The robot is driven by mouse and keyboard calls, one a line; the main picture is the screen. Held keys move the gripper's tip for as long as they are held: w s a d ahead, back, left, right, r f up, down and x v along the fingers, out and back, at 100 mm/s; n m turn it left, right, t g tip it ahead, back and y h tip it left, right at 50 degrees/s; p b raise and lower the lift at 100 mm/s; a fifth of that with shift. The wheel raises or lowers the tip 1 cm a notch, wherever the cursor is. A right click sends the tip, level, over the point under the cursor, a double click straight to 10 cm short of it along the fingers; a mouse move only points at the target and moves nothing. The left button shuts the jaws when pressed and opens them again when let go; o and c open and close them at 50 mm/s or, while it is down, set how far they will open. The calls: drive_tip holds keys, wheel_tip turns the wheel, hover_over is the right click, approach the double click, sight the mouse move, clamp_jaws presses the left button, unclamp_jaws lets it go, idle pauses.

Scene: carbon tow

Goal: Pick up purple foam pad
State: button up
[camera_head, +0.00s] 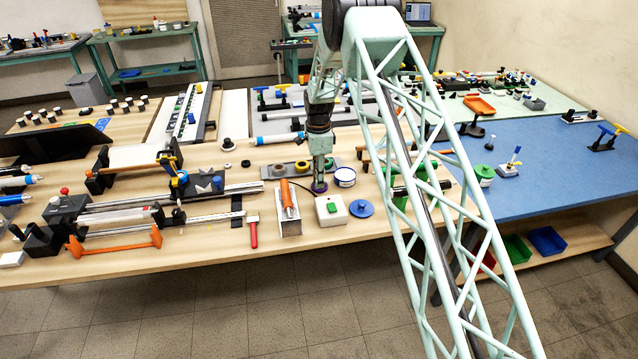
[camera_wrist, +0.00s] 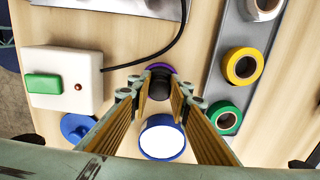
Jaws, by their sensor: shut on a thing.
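The purple foam pad (camera_head: 319,188) is at the bottom of my gripper (camera_head: 320,179), low at the wooden bench top. In the wrist view the pad's purple rim (camera_wrist: 159,66) shows just beyond the fingertips, with a black upright part on it. My gripper (camera_wrist: 157,92) is shut on this black part, one finger at each side. Most of the pad is hidden by the black part and fingers. I cannot tell whether the pad touches the bench.
A white box with a green button (camera_wrist: 62,82) is left of the fingers, its black cable curving past the pad. A blue-rimmed white tub (camera_wrist: 162,138) stands close by. A grey tray (camera_wrist: 217,102) with tape rolls lies right. A blue disc (camera_head: 361,208) lies near the front edge.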

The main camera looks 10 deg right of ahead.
drive_tip(key=shift+r, duration=0.1)
drive_tip(key=shift+r+b, duration=0.3)
drive_tip(key=shift+r, duration=4.65)
